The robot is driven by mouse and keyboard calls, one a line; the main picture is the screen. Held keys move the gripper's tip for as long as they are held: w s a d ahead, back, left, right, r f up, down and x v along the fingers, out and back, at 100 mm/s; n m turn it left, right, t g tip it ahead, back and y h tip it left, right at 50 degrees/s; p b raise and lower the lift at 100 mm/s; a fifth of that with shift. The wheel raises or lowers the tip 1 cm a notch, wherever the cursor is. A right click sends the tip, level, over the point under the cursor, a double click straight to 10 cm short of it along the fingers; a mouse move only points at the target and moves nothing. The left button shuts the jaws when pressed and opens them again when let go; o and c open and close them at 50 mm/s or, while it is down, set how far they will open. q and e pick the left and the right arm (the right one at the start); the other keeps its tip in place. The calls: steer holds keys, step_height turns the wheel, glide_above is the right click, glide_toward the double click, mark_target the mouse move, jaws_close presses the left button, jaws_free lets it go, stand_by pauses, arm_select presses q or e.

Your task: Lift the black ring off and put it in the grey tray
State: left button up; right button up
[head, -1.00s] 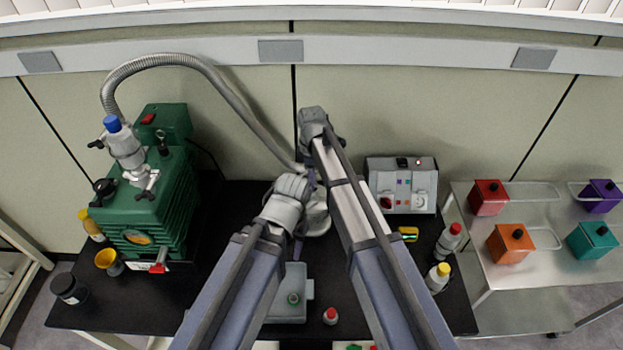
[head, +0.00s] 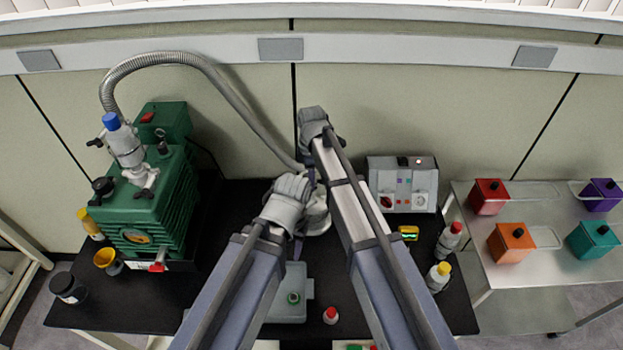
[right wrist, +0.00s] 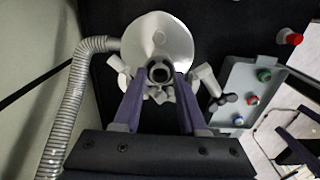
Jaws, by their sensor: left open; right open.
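In the right wrist view, the black ring (right wrist: 160,72) sits at the top of a silver round-flanged vessel (right wrist: 150,35). My right gripper (right wrist: 160,79) is open, its two purple fingers on either side of the ring; I cannot tell whether they touch it. In the head view, my arms hide the ring and most of the vessel (head: 318,218). My right gripper (head: 311,180) is mostly hidden behind the wrists. My left gripper (head: 298,246) is open, low between the vessel and the grey tray (head: 283,311). The tray also shows in the right wrist view (right wrist: 238,82).
Small green, blue and red pieces and a black knob (right wrist: 222,101) lie in or by the tray. A ribbed hose (head: 240,105) runs from the vessel to a green pump (head: 150,205). A control box (head: 402,185) and bottles (head: 438,277) stand to the right.

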steer(key=shift+c, duration=0.2)
jaws_close()
steer(key=shift+r+p, duration=0.4)
steer(key=shift+r+p, duration=1.45)
steer(key=shift+r+p, duration=0.25)
steer(key=shift+p, duration=0.05)
steer(key=shift+r+p, duration=0.3)
steer(key=shift+r, duration=0.05)
